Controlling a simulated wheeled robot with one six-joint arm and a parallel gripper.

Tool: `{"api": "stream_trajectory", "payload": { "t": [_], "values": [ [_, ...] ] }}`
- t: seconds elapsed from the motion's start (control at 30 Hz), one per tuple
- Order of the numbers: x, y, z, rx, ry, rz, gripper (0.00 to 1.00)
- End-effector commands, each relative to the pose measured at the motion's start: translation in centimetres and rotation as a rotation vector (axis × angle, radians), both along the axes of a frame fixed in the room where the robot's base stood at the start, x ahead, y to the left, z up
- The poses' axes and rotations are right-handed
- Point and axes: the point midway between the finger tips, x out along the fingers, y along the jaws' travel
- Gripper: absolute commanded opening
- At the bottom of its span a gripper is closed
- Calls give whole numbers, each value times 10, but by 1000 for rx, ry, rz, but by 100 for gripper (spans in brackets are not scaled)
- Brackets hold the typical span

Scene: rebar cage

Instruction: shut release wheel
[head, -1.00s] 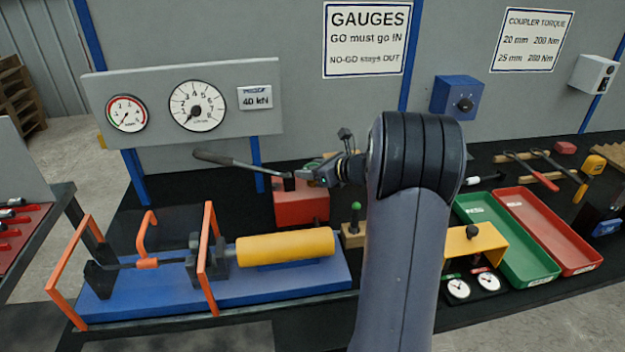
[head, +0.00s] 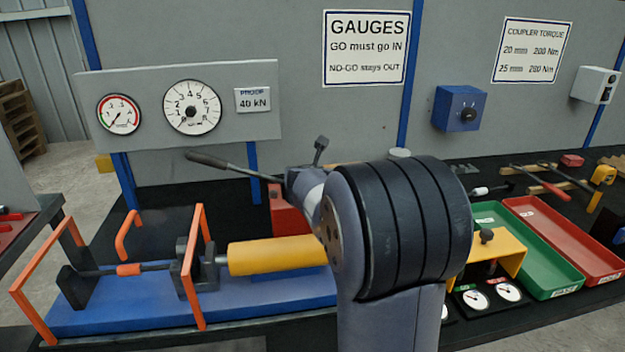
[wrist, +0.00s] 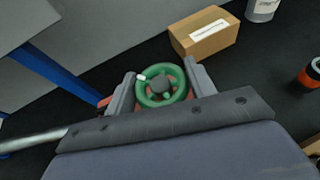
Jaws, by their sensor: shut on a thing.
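The green release wheel (wrist: 142,96) shows in the wrist view, a ring with a dark hub and a small white mark at its upper left. My gripper (wrist: 160,86) has one finger on each side of the wheel and is shut on it. In the head view my arm hides the wheel and the gripper. The red pump body (head: 287,211) is partly visible behind my arm, with its long lever (head: 212,162) reaching up and left.
A cardboard box (wrist: 205,36) stands just beyond the wheel. A blue test bed (head: 130,312) carries a yellow cylinder (head: 275,255) and orange guard frames. Two dial gauges (head: 192,107) hang on a panel behind. Green (head: 545,290) and red trays lie at right.

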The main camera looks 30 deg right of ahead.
Motion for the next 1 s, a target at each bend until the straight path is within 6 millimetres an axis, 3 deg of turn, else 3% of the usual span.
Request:
{"api": "stream_trajectory", "payload": {
  "t": [0.4, 1.0],
  "values": [
    [1, 0, 3, 0, -2, -264, 29],
    [0, -1, 3, -2, -4, -339, 29]
  ]
}}
